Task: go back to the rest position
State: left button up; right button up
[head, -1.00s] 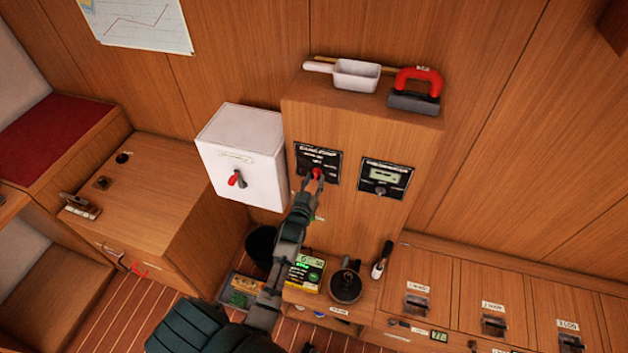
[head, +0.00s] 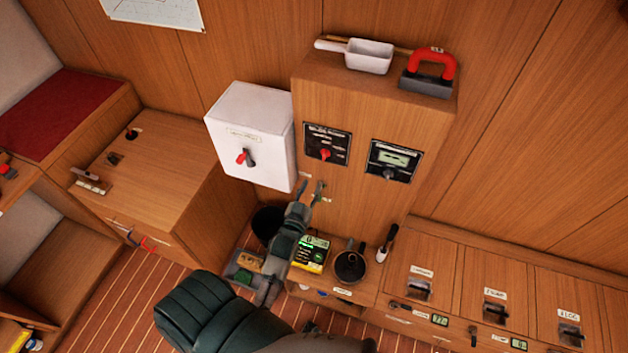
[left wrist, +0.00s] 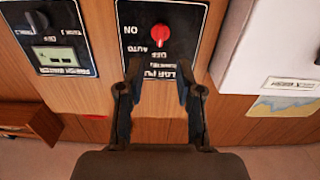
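My left gripper (head: 311,190) is in front of the wooden cabinet, below a black switch panel (head: 341,134) with a red knob (head: 325,154). Its two fingers are spread and nothing is between them. In the left wrist view the open fingers (left wrist: 157,72) point at the lower part of the panel, and the red knob (left wrist: 160,34) stands beyond their tips, apart from them. My right gripper is not in view.
A white box (head: 268,115) with a red-and-black switch is left of the cabinet. A second panel with a display (head: 394,160) is at right. A black pot (head: 350,267) sits below.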

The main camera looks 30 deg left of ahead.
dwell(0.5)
pick_arm(q)
jog(key=s+d+f+m+g+h+b, duration=0.1)
jog(key=d+f+g, duration=0.15)
jog(key=f, duration=0.75)
jog(key=s+d+f+g+h, duration=0.1)
jog(key=d+f+g+h, duration=0.15)
jog(key=f, duration=0.85)
jog(key=s+d+f+m+g, duration=0.1)
jog(key=s+d+f+g, duration=0.1)
jog(key=s+f, duration=0.5)
jog(key=s+d+f+m+g, duration=0.1)
jog(key=s+d+f, duration=0.2)
jog(key=f, duration=0.8)
jog(key=s+f+g, duration=0.2)
jog(key=s+f, duration=0.4)
jog(key=s, duration=0.4)
jog(key=s+a+f+m+g+b, duration=0.1)
jog(key=s+f+g, duration=0.2)
jog(key=s+f, duration=0.3)
jog(key=s+f+m+g+b, duration=0.1)
jog(key=s+f+g, duration=0.2)
jog(key=s, duration=1.2)
notch_tip(320, 180, down, 3)
jog(key=shift+s+a+f, duration=0.15)
jog(key=shift+s+a, duration=0.1)
jog(key=shift+a, duration=0.05)
